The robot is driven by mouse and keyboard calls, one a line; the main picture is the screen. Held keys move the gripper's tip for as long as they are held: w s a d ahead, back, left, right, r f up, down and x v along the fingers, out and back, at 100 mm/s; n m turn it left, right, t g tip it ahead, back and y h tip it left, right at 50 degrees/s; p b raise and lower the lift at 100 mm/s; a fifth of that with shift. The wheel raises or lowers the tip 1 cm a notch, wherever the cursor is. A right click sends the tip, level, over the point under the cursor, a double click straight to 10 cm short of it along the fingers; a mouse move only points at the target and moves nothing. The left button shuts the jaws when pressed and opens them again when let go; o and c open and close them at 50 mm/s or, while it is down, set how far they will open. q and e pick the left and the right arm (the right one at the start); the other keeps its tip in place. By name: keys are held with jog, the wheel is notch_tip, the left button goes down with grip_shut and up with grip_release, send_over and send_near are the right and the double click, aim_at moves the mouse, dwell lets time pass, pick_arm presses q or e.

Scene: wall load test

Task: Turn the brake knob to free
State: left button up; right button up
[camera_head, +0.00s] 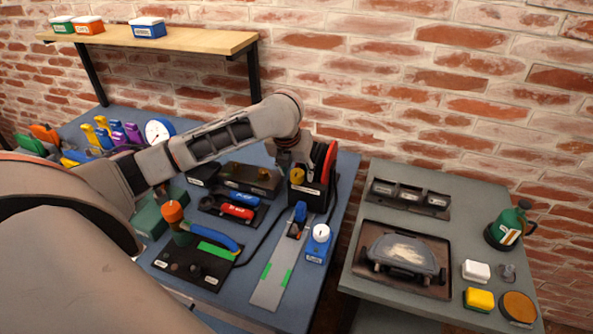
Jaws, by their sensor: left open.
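A black box (309,195) with a red disc (329,161) on its right side stands near the right edge of the blue-grey bench. A yellow knob (297,176) sits on its left top; I take it for the brake knob, but its label is too small to read. My left arm reaches in from the left, and my left gripper (288,163) points down just above and behind the knob. It is open; its fingers are small and partly hidden, and I cannot tell whether they touch the knob. My right gripper is not in view.
A black cable runs from the box. A grey side table (347,277) stands right, across a gap. The brick wall is behind.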

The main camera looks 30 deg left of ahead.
pick_arm(q)
jog(key=c, duration=1.1)
jog(key=shift+n, duration=0.4)
jog(key=n, duration=0.1)
jog(key=n+y, duration=0.1)
jog(key=n, duration=0.1)
jog(key=shift+w+d+r+n+g+y, duration=0.1)
jog(key=shift+w+n+g+y, duration=0.05)
jog(key=shift+n+g+y, duration=0.65)
jog(key=shift+n+g, duration=0.1)
jog(key=shift+n, duration=1.4)
jog(key=shift+d+n, duration=0.1)
jog(key=shift+n, duration=0.2)
jog(key=o, duration=1.1)
